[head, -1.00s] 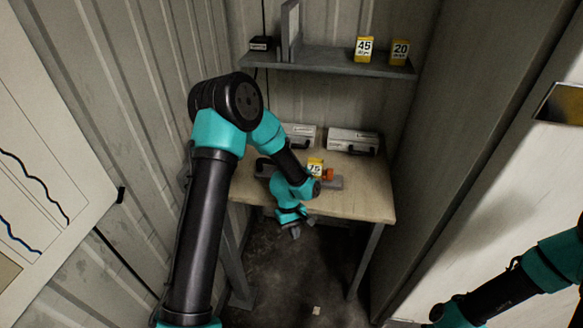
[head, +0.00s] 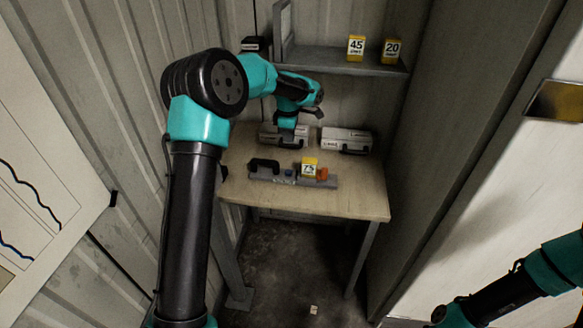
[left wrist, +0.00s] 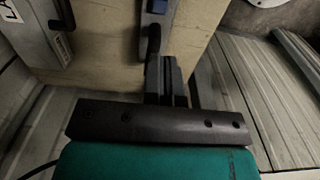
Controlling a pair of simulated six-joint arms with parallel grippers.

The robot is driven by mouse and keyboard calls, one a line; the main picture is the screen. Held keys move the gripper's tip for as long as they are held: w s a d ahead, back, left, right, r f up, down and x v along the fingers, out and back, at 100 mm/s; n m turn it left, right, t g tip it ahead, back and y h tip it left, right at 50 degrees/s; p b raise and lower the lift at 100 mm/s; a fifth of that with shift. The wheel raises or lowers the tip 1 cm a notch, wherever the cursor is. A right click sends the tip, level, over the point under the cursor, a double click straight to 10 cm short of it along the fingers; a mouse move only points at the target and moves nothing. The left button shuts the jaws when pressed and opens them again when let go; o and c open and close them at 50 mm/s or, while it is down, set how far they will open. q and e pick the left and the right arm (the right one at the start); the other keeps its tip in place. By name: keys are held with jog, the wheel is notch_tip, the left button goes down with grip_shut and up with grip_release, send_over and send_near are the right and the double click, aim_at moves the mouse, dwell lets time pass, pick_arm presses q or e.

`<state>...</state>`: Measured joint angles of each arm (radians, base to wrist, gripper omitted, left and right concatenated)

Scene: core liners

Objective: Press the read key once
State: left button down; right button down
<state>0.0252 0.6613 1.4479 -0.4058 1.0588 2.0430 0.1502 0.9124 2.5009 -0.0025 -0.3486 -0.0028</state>
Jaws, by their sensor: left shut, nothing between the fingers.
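A grey bar-shaped device (head: 272,178) lies on the table, with a black handle (head: 264,165) at its left end. A small blue key (head: 289,173) sits on it; no lettering is readable, so I cannot tell if it is the read key. The blue part also shows at the top of the left wrist view (left wrist: 160,5). My left gripper (head: 288,136) is behind the device, over the left case. In the left wrist view its fingers (left wrist: 165,68) are shut and empty, close to the dark handle in the picture.
A yellow 75 block (head: 309,168) and an orange part (head: 322,174) are at the device's right. Two grey cases (head: 346,139) stand behind. A shelf (head: 345,66) above holds yellow blocks 45 (head: 356,47) and 20 (head: 391,50). The table's front (head: 340,203) is clear.

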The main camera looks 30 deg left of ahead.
aim_at(289, 172)
pick_arm(q)
jog(key=shift+f, duration=0.15)
notch_tip(289, 172, down, 14)
jog(key=shift+r, duration=0.1)
dwell(0.7)
jog(key=shift+s+f, duration=0.2)
jog(key=shift+f, duration=1.05)
notch_tip(289, 172, up, 15)
jog(key=shift+w, duration=0.25)
dwell(0.5)
